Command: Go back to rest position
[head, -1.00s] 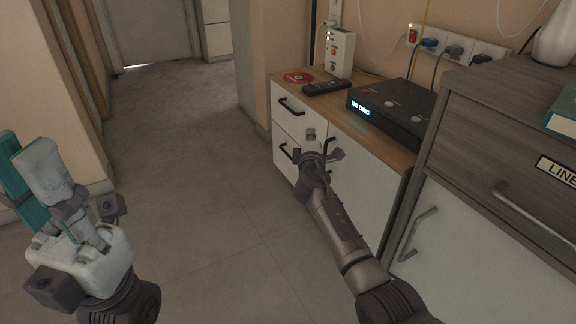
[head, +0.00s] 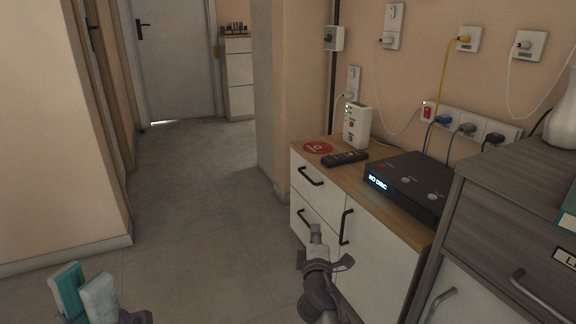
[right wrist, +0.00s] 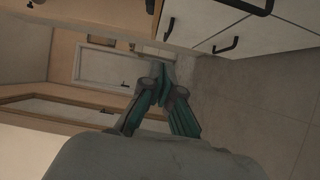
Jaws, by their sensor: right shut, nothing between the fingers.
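My right gripper (head: 316,234) is in the lower middle of the head view, in front of the white cabinet with black handles. Its fingers are together and empty. The right wrist view shows the same gripper (right wrist: 159,72), its teal-lined fingers meeting at the tips. My left gripper (head: 82,290) is at the bottom left of the head view, over the floor. One teal and one pale grey finger show close together, and the lower part is cut off by the frame. I cannot tell whether they touch; no object shows in them.
The white cabinet (head: 388,262) has a wooden top with a red disc (head: 317,147), a remote (head: 345,158), a white device (head: 356,126) and a black player (head: 404,186). A grey drawer unit (head: 500,215) stands at the right. The floor (head: 190,200) is clear toward the door (head: 176,60).

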